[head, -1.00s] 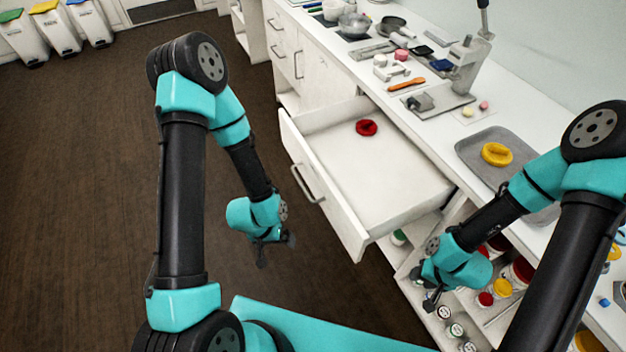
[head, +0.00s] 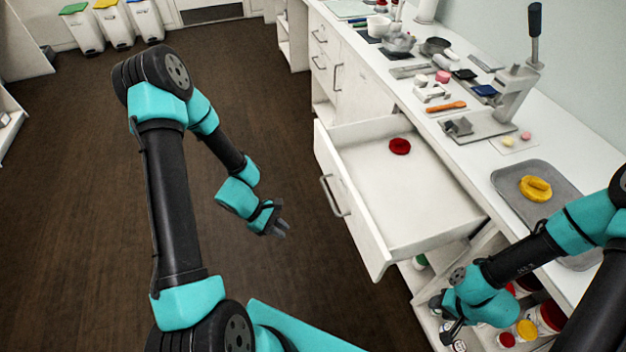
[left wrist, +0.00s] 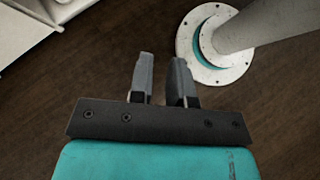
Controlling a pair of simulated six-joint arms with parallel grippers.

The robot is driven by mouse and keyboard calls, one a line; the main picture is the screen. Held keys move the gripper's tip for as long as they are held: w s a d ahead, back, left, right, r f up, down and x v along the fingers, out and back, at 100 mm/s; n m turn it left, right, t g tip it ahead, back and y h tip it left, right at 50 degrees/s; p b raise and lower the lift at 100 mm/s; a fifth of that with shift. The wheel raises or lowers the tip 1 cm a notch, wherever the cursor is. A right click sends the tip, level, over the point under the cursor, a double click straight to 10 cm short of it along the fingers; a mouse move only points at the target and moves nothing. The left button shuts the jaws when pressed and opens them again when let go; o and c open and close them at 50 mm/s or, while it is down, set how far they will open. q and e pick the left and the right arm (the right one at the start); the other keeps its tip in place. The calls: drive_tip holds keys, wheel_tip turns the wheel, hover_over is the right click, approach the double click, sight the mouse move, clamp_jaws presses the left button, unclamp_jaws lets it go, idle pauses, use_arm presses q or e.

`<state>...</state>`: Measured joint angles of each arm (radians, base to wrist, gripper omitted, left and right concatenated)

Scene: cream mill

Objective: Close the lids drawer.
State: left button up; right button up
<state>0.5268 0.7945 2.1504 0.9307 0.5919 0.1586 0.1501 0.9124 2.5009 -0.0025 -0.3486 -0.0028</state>
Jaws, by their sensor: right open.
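The lids drawer (head: 400,205) is white and pulled well out from the counter's cabinet. Its front panel carries a metal bar handle (head: 334,197). A red lid (head: 400,146) lies inside toward the back. My left gripper (head: 281,230) is open and empty, in front of the drawer and apart from its handle. Its two fingers also show in the left wrist view (left wrist: 160,78) with a gap between them over the floor. My right gripper (head: 444,322) is open beside the lower shelves, right of the drawer front.
The white counter (head: 585,150) holds a grey tray (head: 515,178) with yellow lids (head: 536,188), a press (head: 505,100) and small tools. Open shelves with jars (head: 526,330) are below the drawer's right side.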

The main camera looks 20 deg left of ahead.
use_arm(q)
drive_tip(key=w+a+r+n+t, duration=0.2)
drive_tip(key=w, duration=0.1)
drive_tip(key=w+a+r+n+t+h, duration=0.1)
drive_tip(key=w+a+r+n+t, duration=0.2)
drive_tip(key=w+a+r+n+t+h, duration=0.1)
drive_tip(key=w+a+r+n+t, duration=0.1)
drive_tip(key=w+a+r+t, duration=0.1)
drive_tip(key=shift+w+r+n, duration=0.1)
drive_tip(key=shift+w+n, duration=0.3)
drive_tip(key=shift+w, duration=0.2)
clamp_jaws()
drive_tip(key=shift+d, duration=0.15)
drive_tip(key=x, duration=1.3)
drive_tip(key=shift+w+d, duration=0.25)
drive_tip(key=shift+w, duration=0.15)
